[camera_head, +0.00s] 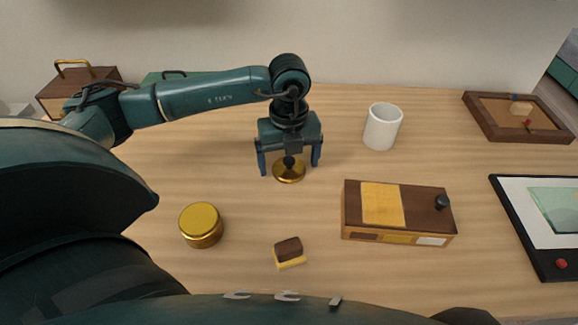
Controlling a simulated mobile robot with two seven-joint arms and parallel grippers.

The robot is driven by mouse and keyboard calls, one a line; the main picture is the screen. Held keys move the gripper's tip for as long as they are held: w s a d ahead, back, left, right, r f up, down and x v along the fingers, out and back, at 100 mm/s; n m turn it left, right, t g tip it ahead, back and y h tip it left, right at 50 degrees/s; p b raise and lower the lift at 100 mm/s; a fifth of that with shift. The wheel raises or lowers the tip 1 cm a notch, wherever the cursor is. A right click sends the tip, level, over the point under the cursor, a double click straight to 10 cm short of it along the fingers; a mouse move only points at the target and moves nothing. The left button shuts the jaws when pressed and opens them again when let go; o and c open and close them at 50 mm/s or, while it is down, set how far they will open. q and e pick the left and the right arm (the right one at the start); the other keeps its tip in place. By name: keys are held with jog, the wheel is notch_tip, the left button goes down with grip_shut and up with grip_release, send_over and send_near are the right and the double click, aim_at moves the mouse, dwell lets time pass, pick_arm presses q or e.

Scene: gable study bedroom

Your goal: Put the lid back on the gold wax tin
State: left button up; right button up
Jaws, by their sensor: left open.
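The gold wax tin (201,226) is a short round gold can standing upright on the desk, left of centre. Its top looks gold and flat; I cannot tell more of its inside. A round gold lid (289,175) with a dark knob lies on the desk, to the right of and behind the tin. My left gripper (289,167) points down over the lid, open, with one finger on each side of the knob. Whether the fingers touch the lid is not clear. My right gripper is not in view.
A small brown and yellow block (289,252) lies in front of the lid. A wooden box (398,214) and a white mug (382,127) stand to the right. A corkboard tray (483,125) and a black-framed tablet (524,232) are farther right. Desk between tin and lid is clear.

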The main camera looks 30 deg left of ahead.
aim_at(289, 159)
pick_arm(q)
jog(key=c, duration=1.1)
jog(key=shift+o, duration=0.2)
notch_tip(289, 159, up, 10)
jog(key=shift+r, duration=0.1)
